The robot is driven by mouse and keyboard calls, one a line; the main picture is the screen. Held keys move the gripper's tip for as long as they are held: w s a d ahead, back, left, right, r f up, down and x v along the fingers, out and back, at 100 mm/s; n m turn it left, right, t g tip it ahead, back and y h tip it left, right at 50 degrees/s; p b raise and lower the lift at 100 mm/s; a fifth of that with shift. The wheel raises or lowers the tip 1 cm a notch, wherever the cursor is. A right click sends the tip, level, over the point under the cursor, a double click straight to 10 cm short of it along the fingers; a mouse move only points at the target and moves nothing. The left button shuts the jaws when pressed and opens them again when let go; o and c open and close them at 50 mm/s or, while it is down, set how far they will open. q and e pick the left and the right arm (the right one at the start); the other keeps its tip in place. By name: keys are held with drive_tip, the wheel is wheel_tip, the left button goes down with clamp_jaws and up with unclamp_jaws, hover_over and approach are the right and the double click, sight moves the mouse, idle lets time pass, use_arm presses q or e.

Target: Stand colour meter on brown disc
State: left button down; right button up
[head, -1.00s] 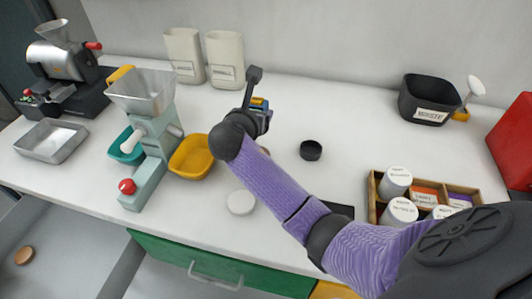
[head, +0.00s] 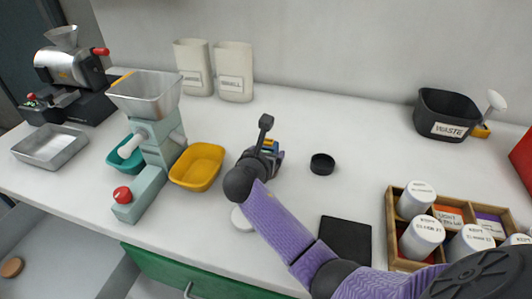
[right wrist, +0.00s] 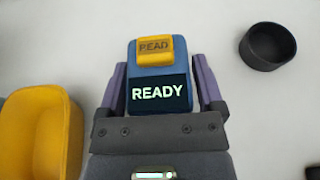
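The colour meter (head: 270,146) is a blue device with a yellow READ button; in the right wrist view the meter (right wrist: 157,60) has a dark screen reading READY. My right gripper (head: 266,152) has its fingers on both sides of the meter and holds it over the middle of the counter. The brown disc is not clearly visible on the counter; my gripper and the meter cover the spot where a brown edge showed earlier. I cannot tell whether the meter touches anything below. My left gripper is out of view.
A black round cup (head: 322,164) stands just right of the meter, a yellow tray (head: 197,167) to its left. A white disc (head: 241,219) and a black pad (head: 345,240) lie nearer. A wooden crate (head: 391,225) holds white jars. A brown round thing (head: 12,267) lies below the counter.

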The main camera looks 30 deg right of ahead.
drive_tip(key=shift+o, duration=0.5)
drive_tip(key=shift+s+a+r, duration=0.15)
drive_tip(key=shift+a+r, duration=0.05)
drive_tip(key=shift+r, duration=0.1)
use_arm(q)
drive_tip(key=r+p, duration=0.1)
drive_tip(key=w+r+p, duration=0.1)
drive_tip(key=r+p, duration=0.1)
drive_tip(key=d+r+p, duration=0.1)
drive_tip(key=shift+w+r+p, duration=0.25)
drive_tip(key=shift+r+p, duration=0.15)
use_arm(e)
drive_tip(key=v, duration=1.1)
drive_tip(key=shift+a, duration=0.2)
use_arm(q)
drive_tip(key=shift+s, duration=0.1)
use_arm(e)
drive_tip(key=shift+s, duration=0.15)
